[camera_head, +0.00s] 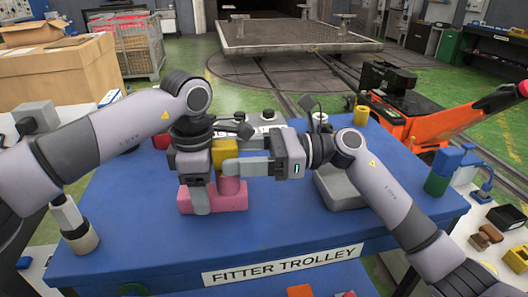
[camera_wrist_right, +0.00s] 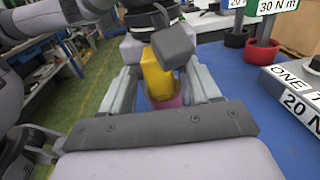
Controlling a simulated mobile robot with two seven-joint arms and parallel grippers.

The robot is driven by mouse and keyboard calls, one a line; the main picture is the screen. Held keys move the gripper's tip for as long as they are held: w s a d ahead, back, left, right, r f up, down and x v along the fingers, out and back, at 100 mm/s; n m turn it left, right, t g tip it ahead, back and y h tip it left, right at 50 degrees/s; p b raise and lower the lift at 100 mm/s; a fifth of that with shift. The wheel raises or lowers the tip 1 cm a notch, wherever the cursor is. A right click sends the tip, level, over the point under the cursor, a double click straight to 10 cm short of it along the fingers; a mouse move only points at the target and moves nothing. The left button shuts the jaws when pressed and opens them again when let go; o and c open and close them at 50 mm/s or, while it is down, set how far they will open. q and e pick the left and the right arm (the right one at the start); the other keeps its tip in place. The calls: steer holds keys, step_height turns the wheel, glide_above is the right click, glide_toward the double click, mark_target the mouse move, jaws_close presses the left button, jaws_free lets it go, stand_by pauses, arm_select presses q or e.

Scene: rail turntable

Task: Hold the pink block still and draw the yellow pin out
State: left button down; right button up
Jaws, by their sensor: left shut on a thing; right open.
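The pink block (camera_head: 232,203) sits on the blue trolley top, with a pink upright part rising from it. The yellow pin (camera_head: 225,150) stands above that pink part; its lower end is hidden. My left gripper (camera_head: 201,203) points down and is shut on the pink block. My right gripper (camera_head: 230,167) reaches in level from the right at the yellow pin. In the right wrist view its open fingers stand on either side of the yellow pin (camera_wrist_right: 155,76), with some pink (camera_wrist_right: 166,103) below. I cannot tell whether either finger touches the pin.
On the blue trolley (camera_head: 290,222), a grey box-like thing (camera_head: 338,190) stands under my right arm. The front of the top is clear.

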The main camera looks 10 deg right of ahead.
steer(key=shift+a, duration=0.5)
steer(key=c, duration=1.1)
jaws_close()
